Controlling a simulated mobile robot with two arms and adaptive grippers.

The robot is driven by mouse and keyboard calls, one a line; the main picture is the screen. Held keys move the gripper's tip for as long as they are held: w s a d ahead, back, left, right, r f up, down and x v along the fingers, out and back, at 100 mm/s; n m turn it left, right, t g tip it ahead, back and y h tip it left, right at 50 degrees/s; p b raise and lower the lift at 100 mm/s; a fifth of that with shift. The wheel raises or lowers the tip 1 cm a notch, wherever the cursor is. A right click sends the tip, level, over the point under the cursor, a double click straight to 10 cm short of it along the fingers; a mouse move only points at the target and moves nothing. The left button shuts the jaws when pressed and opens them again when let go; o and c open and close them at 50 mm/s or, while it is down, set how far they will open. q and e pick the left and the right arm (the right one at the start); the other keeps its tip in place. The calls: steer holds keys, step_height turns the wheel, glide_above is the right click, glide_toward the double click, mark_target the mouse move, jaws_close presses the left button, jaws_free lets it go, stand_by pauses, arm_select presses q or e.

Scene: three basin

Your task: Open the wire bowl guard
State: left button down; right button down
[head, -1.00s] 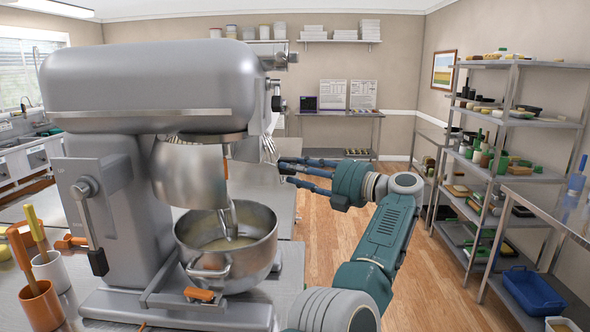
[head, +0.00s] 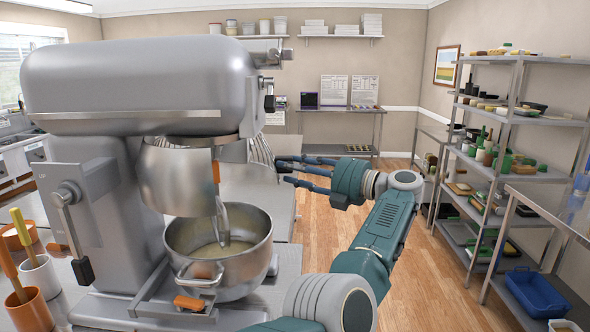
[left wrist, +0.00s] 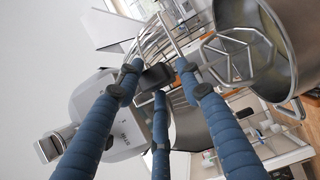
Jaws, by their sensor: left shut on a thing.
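The grey mixer (head: 130,90) stands at the left of the head view, with its steel bowl (head: 240,253) below the head. The wire bowl guard (head: 262,151) shows as a few thin bars behind the mixer head's right side; most of it is hidden there. Its curved bars show larger in the left wrist view (left wrist: 158,38). My left gripper (head: 282,171) is right of the bowl, beside the wires. In the left wrist view its blue fingers (left wrist: 160,76) close around a black handle (left wrist: 157,74) at the guard. My right gripper is out of view.
Orange and white utensil cups (head: 30,308) stand on the steel table left of the mixer. A shelf rack (head: 510,125) and a blue bin (head: 537,293) stand at the right. The wooden floor right of my arm is clear.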

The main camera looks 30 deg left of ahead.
arm_select(q)
steer(key=shift+a+r, duration=0.15)
steer(key=shift+r, duration=0.6)
steer(key=c, duration=1.5)
jaws_free()
steer(key=shift+o, duration=1.4)
steer(key=shift+s, duration=0.1)
steer(key=d, duration=0.7)
steer(key=shift+s+f, duration=0.15)
steer(key=shift+s, duration=0.2)
